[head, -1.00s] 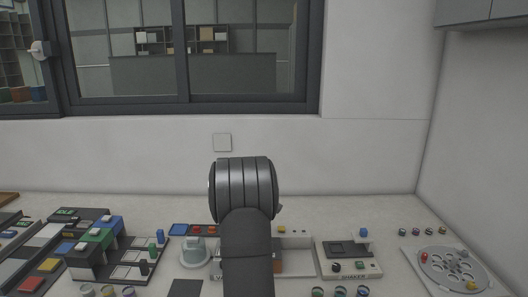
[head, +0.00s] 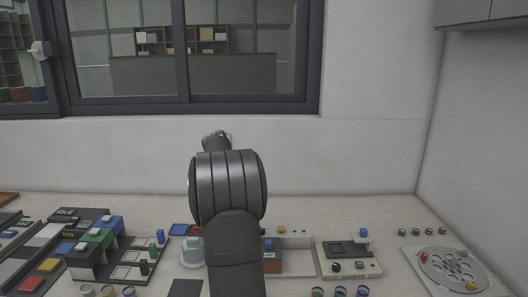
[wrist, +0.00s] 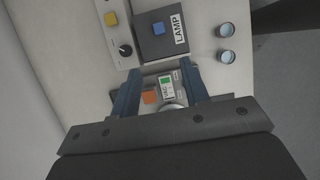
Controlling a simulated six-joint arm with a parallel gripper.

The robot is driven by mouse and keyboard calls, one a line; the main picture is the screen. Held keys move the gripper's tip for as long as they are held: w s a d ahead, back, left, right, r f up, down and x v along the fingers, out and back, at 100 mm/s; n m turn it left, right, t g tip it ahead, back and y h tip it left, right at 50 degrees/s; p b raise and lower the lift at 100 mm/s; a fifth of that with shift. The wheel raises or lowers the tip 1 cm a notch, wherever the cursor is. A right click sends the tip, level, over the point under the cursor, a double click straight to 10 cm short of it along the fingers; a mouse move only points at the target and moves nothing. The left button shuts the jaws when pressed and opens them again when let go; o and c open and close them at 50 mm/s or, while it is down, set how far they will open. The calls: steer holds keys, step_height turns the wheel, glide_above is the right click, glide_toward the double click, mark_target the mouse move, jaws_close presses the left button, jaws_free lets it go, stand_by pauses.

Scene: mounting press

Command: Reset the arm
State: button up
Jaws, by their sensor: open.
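My gripper (wrist: 160,70) shows in the wrist view as two blue fingers standing apart, with a gap between them. It is open and I see nothing held in it. Beyond the gap is a small panel (wrist: 166,90) with an orange button and a green one. In the head view my arm rises up the middle of the picture, with a thick dark joint at the top and a further link behind it. The fingers cannot be made out there.
A grey box labelled LAMP (wrist: 163,34) and two small round jars lie ahead in the wrist view. In the head view, a shaker (head: 348,258), a round carousel (head: 452,268) and stepped coloured blocks (head: 92,248) stand on the bench. A wall and window (head: 245,55) are behind.

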steer(key=x, duration=1.6)
steer(key=shift+d+r, duration=0.1)
steer(key=shift+d, duration=0.05)
steer(key=d, duration=1.1)
steer(key=shift+d, duration=0.25)
steer(key=v, duration=1.7)
steer(key=w+a+f+m+y, duration=0.1)
steer(key=w+a+f, duration=0.1)
steer(key=f, duration=0.3)
steer(key=w+a+f+m+y, duration=0.2)
steer(key=w+f, duration=0.2)
steer(key=f, duration=0.2)
steer(key=shift+w+a+f, duration=0.15)
steer(key=shift+w+a, duration=0.15)
steer(key=shift+a, duration=0.05)
